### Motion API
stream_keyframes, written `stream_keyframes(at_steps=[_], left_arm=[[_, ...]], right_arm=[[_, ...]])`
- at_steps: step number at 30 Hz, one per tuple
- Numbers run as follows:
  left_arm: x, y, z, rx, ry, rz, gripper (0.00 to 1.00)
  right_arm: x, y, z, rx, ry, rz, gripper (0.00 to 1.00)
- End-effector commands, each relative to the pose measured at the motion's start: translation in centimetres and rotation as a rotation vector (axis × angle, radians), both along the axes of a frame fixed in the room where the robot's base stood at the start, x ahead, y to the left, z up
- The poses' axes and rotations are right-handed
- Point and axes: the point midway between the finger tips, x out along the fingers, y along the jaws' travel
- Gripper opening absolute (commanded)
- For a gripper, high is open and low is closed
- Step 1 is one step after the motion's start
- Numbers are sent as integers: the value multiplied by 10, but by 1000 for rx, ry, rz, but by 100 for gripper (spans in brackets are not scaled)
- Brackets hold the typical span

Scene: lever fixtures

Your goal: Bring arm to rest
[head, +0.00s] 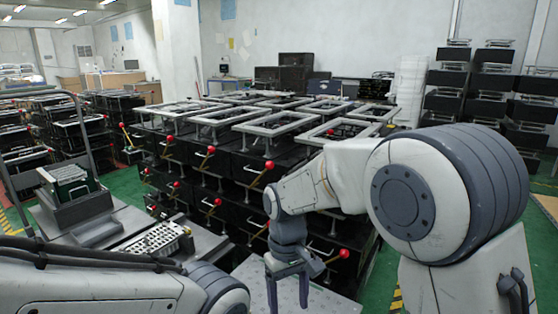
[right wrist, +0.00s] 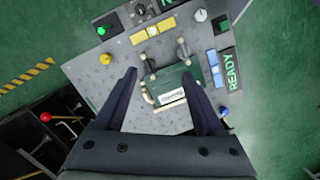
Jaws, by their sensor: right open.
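My right arm (head: 330,178) reaches in from the right in the head view, bent down at the wrist. My right gripper (head: 288,298) points down with its two fingers apart and nothing between them, over a grey panel at the bottom edge. In the right wrist view my right gripper (right wrist: 160,76) is also open. A green block with a white label (right wrist: 172,92) and pale tubing shows between and beyond its fingers, on the grey panel (right wrist: 95,75). I cannot tell whether the fingers touch it. My left arm (head: 95,285) lies across the lower left; its gripper is out of frame.
Black lever fixtures with red-knobbed levers (head: 258,176) are stacked just behind my right gripper. The panel carries a READY display (right wrist: 233,72), a yellow block (right wrist: 147,33), a green button (right wrist: 106,30) and knobs. A grey bench with a perforated plate (head: 158,240) stands left. Green floor (head: 378,285) shows at right.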

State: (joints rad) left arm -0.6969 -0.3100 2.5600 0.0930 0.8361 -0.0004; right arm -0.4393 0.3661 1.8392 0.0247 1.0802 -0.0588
Motion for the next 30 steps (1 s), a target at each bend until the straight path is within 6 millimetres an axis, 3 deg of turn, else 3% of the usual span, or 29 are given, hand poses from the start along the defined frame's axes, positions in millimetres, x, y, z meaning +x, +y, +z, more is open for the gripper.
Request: stream_keyframes(at_steps=[1, 6, 12, 17, 26, 30], left_arm=[[0, 0, 0, 0, 0, 0, 71], [0, 0, 0, 0, 0, 0, 71], [0, 0, 0, 0, 0, 0, 71], [0, 0, 0, 0, 0, 0, 71], [0, 0, 72, 0, 0, 0, 71], [0, 0, 113, 0, 0, 0, 71]], right_arm=[[-26, 3, 12, 17, -24, 25, 71], [-99, 0, 27, 66, -77, 78, 71], [-159, -13, 26, 112, -118, 121, 71], [-197, -26, 17, 143, -145, 149, 71], [-197, -26, 88, 142, -143, 146, 71], [-197, -26, 130, 142, -143, 146, 71]])
